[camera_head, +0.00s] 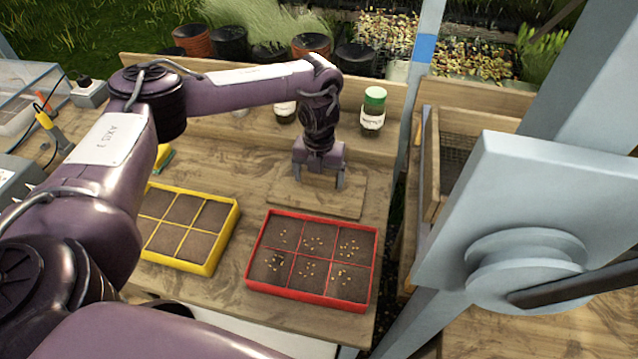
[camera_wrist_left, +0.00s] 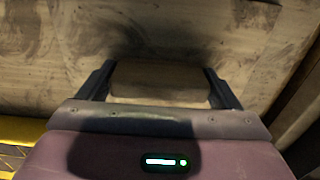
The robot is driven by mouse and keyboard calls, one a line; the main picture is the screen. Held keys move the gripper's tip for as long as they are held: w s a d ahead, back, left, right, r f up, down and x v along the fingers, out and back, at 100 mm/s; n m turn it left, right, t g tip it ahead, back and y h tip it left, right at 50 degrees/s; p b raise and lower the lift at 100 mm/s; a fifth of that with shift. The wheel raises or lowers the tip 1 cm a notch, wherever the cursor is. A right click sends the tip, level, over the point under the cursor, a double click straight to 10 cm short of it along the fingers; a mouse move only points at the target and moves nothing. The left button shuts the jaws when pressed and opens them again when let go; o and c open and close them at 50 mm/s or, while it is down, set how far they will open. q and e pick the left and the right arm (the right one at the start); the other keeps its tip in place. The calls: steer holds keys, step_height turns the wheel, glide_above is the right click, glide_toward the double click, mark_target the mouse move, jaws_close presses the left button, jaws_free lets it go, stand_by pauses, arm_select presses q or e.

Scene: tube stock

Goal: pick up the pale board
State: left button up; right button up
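The pale board (camera_head: 345,201) is a flat wooden rectangle on the table behind the red tray. My left gripper (camera_head: 319,184) points down over it, with its two fingers wide apart. In the left wrist view, a wooden block-like part (camera_wrist_left: 160,80) shows between the fingers of my left gripper (camera_wrist_left: 159,72). It nearly fills the gap, and I see no clear grip on it. Whether this part belongs to the board I cannot tell. Part of the board is hidden behind the fingers. My right gripper does not show.
A red tray (camera_head: 307,298) with seeded soil cells stands in front of the board. A yellow tray (camera_head: 180,263) is left of it. A green-lidded jar (camera_head: 373,110) stands behind, near the table's back ledge. A grey post (camera_head: 423,75) rises right of the table.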

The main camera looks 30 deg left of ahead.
arm_select(q)
steer(key=c, duration=0.5)
steer(key=shift+r, duration=0.15)
